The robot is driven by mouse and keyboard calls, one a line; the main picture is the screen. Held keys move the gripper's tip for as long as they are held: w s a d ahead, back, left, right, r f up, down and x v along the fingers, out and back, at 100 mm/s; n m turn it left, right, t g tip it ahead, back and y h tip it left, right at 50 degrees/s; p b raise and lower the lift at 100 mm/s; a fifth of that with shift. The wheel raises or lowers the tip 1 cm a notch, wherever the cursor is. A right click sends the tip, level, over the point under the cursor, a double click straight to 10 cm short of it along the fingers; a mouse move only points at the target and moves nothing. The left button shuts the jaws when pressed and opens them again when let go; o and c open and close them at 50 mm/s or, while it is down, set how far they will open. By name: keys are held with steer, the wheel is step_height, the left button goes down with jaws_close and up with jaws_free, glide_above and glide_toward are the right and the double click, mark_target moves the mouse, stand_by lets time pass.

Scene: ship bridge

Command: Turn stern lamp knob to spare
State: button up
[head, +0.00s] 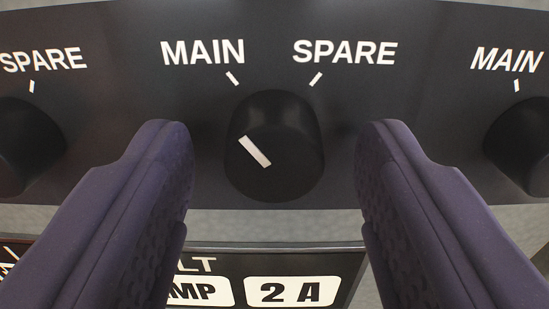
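A black round knob (275,145) sits on a dark panel in the middle of the head view. Its white pointer line slants up and left, toward the MAIN label (203,52) and its tick. The SPARE label (345,52) with its tick is up and right of the knob. Whether this is the stern lamp knob cannot be told, as no lamp name shows. My gripper (275,150) is open, with one purple finger on each side of the knob. A gap shows between each finger and the knob, and neither visibly touches it.
Another black knob (20,148) is cut off at the left edge, under a SPARE label. A third knob (522,145) is cut off at the right edge, under a MAIN label. Below is a sign with a 2 A plate (290,292), partly hidden by my fingers.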

steer(key=c, duration=1)
steer(key=shift+f+m+b, duration=0.1)
steer(key=shift+m+b, duration=0.2)
steer(key=shift+b, duration=0.1)
steer(key=shift+f+m+b, duration=0.1)
steer(key=shift+m+b, duration=0.8)
steer(key=shift+b, duration=0.2)
steer(key=m+b, duration=0.6)
steer(key=m, duration=0.2)
steer(key=shift+m+b, duration=1.05)
steer(key=shift+m, duration=0.75)
steer(key=shift+r, duration=0.2)
